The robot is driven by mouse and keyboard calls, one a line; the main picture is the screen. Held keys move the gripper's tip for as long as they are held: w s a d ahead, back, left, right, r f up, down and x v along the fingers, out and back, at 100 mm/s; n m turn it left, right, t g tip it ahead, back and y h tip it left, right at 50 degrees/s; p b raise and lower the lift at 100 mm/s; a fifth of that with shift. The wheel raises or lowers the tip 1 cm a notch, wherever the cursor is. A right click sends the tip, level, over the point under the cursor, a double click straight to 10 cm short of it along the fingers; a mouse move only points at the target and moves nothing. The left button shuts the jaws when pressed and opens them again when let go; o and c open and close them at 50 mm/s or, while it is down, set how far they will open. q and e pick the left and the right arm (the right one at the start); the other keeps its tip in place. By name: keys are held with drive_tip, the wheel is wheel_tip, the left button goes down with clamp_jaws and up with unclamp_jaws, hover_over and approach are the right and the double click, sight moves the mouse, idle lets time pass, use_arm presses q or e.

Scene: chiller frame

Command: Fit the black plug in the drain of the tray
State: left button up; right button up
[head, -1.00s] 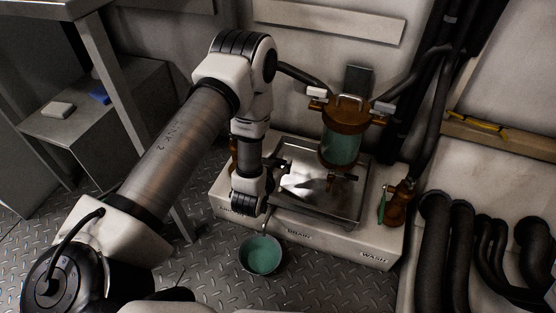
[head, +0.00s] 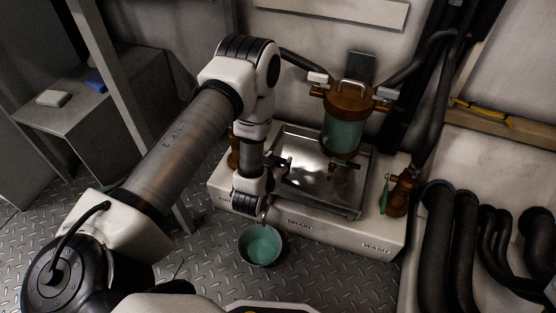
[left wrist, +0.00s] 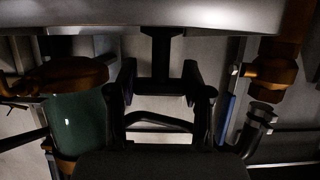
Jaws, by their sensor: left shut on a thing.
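The shallow metal tray (head: 318,202) sits on the white base, in front of the canister. My left gripper (head: 279,161) is small in the head view, at the tray's left side. In the left wrist view my left gripper (left wrist: 160,88) has a finger on each side of a black T-shaped piece (left wrist: 162,48), which looks like the plug, and is shut on it. The plug cannot be told from the gripper in the head view. I cannot make out the drain opening; a DRAIN label is on the base's front. My right gripper is not in view.
A canister (head: 343,133) with green liquid and a brown lid stands above the tray's back. A bowl (head: 244,256) of green liquid is on the floor in front. A brown valve (head: 399,195) is at the right. Thick black hoses (head: 437,220) fill the far right.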

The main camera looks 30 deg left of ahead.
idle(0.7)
use_arm(q)
drive_tip(key=shift+p, duration=0.4)
drive_tip(key=shift+p, duration=0.3)
drive_tip(key=shift+f, duration=0.15)
idle(0.4)
drive_tip(key=shift+f+b, duration=0.3)
drive_tip(key=shift+f+b, duration=0.7)
drive_tip(key=shift+f, duration=0.55)
